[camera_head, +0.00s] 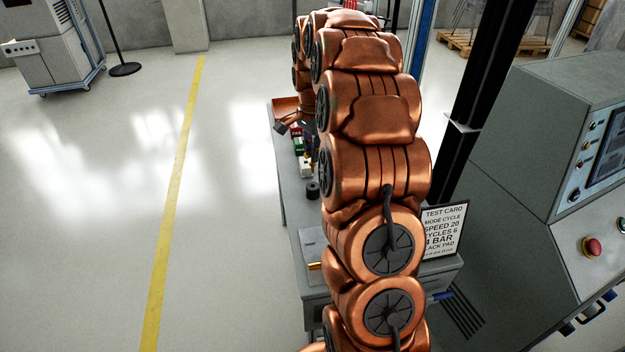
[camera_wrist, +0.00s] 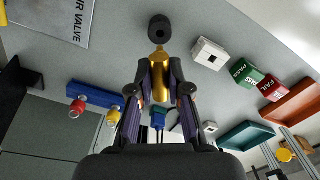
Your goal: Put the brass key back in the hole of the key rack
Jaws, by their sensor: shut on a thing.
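In the wrist view my gripper (camera_wrist: 160,66) is shut on a gold-coloured piece, the brass key (camera_wrist: 160,86). Its rounded end points to the top of the picture, towards a black cylinder (camera_wrist: 160,28) with a dark centre. A gap between the two is hard to judge. A white block with a dark square opening (camera_wrist: 210,53) lies on the grey table to the right; I cannot tell whether it is the key rack.
The table (camera_head: 289,190) also bears green and red boxes (camera_wrist: 246,73) (camera_wrist: 273,88), an orange tray (camera_wrist: 295,104), a teal tray (camera_wrist: 246,136), a blue bar with red and yellow knobs (camera_wrist: 96,95) and an AIR VALVE plate (camera_wrist: 52,20). A control cabinet (camera_head: 530,160) stands right.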

